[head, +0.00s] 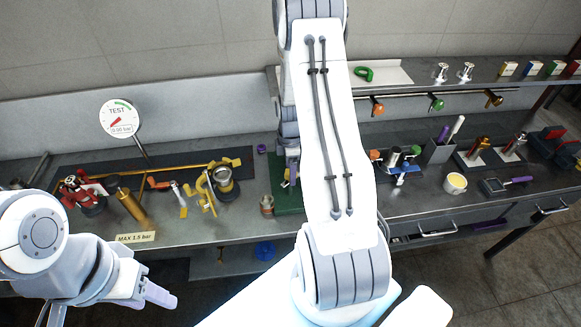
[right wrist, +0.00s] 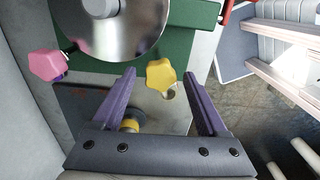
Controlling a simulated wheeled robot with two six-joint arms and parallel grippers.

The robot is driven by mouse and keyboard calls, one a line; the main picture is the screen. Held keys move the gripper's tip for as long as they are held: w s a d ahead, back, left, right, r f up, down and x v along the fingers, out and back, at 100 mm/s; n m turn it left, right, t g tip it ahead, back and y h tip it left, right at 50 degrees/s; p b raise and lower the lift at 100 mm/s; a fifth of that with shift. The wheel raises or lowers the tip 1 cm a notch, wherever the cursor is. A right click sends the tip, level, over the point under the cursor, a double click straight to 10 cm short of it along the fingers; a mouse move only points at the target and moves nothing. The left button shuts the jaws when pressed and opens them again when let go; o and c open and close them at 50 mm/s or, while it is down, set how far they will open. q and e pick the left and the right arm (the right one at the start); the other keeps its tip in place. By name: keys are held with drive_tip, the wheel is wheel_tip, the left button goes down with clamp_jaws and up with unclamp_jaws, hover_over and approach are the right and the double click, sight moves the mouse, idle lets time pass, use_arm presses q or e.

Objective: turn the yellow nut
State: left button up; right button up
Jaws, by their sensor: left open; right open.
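The yellow nut (right wrist: 160,76) is a star-shaped knob in the right wrist view, beside the lower edge of a large shiny steel disc (right wrist: 115,22). My right gripper (right wrist: 158,73) is open. Its two purple fingers point toward the nut, which appears between their tips with a gap on both sides. I cannot tell whether the tips are level with it in depth. In the head view my white arm hides most of this spot. My left gripper (head: 152,294) is open and empty, at the lower left in front of the bench.
A pink star knob (right wrist: 47,65) sits left of the disc. Below the nut is a small yellow-and-grey part (right wrist: 130,124). The green base (head: 284,197) stands on the bench. A gauge (head: 119,117) and brass fittings are to the left, a cup (head: 455,183) to the right.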

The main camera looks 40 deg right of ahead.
clamp_jaws()
